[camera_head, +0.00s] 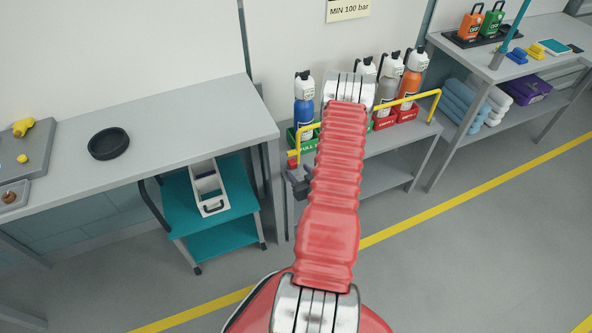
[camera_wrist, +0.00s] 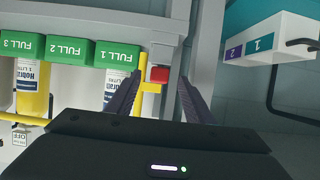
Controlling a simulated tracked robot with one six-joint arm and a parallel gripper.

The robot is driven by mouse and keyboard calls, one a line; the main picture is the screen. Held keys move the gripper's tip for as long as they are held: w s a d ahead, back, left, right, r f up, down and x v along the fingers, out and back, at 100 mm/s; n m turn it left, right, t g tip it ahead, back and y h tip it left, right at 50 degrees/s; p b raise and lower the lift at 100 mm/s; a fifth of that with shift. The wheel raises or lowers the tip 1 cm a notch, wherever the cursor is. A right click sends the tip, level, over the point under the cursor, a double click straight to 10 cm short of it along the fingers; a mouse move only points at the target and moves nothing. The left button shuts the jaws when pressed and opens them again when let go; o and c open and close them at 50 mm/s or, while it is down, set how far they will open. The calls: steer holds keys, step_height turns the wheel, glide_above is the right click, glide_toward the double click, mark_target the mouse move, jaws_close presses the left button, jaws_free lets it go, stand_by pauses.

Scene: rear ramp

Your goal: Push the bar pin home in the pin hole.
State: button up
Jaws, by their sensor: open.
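A yellow bar (camera_head: 424,96) runs along the front of the bottle bench. At its left end is a small red block (camera_head: 292,161), which looks like the head of the bar pin; it also shows in the wrist view (camera_wrist: 159,74). My gripper (camera_head: 299,186) is beside the bar's left end, partly behind my arm. In the wrist view my gripper (camera_wrist: 160,82) is open, with one dark finger to each side of the red block and the yellow bar end. I cannot tell whether the fingers touch it. The pin hole and the pin's shaft are hidden.
Several bottles, including a blue one (camera_head: 304,98) and an orange one (camera_head: 412,78), stand in green and red holders behind the bar. A teal cart (camera_head: 240,236) with a white numbered caddy (camera_head: 222,204) stands to the left. The floor in front is clear.

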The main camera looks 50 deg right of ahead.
steer(key=v, duration=1)
steer(key=shift+s, duration=0.25)
steer(key=shift+a, duration=0.1)
stand_by(0.5)
